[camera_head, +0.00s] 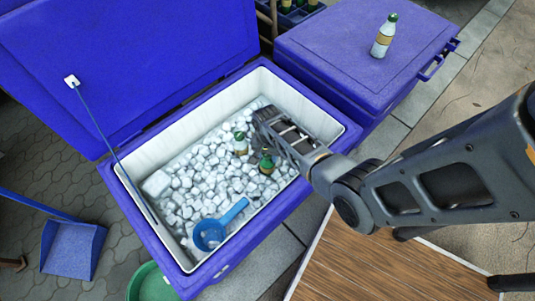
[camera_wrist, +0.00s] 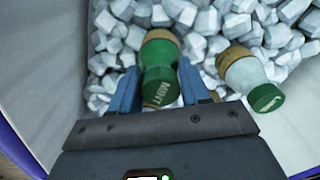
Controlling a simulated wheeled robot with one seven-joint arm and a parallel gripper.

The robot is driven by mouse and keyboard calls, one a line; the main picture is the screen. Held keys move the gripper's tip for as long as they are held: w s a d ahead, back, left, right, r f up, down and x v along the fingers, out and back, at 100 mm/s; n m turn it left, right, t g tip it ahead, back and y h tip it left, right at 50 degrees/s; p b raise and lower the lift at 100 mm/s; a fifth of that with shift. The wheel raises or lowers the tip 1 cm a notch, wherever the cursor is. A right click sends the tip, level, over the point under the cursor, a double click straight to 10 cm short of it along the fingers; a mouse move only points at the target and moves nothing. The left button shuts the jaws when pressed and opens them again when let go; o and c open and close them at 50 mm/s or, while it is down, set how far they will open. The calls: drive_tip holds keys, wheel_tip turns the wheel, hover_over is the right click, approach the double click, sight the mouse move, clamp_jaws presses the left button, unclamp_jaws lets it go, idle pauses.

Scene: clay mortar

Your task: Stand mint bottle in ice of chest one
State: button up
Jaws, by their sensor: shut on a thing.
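The mint bottle (camera_head: 266,163), dark green with a tan band, is in the open blue chest (camera_head: 340,130) among the ice (camera_head: 195,180). In the wrist view the mint bottle (camera_wrist: 160,62) has "MINT" on its cap and sits between the blue fingers of my gripper (camera_wrist: 160,90). My gripper (camera_head: 268,145) is shut on it, low over the ice. The bottle's base is hidden, and I cannot tell how deep it is in the ice. A paler bottle (camera_head: 240,144) with a green cap leans in the ice beside it; it also shows in the wrist view (camera_wrist: 245,72).
A blue scoop (camera_head: 220,227) lies in the ice near the front. A closed blue chest (camera_head: 350,50) stands to the right with a bottle (camera_head: 384,36) on its lid. A blue dustpan (camera_head: 72,247), a green tub (camera_head: 150,284) and a wooden surface (camera_head: 370,260) are around.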

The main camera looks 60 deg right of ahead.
drive_tip(key=shift+f+b, duration=0.45)
drive_tip(key=shift+f, duration=0.1)
drive_tip(key=o, duration=1.6)
drive_tip(key=shift+r+p, duration=11.6)
drive_tip(key=shift+r, duration=1.95)
drive_tip(key=shift+s, duration=0.1)
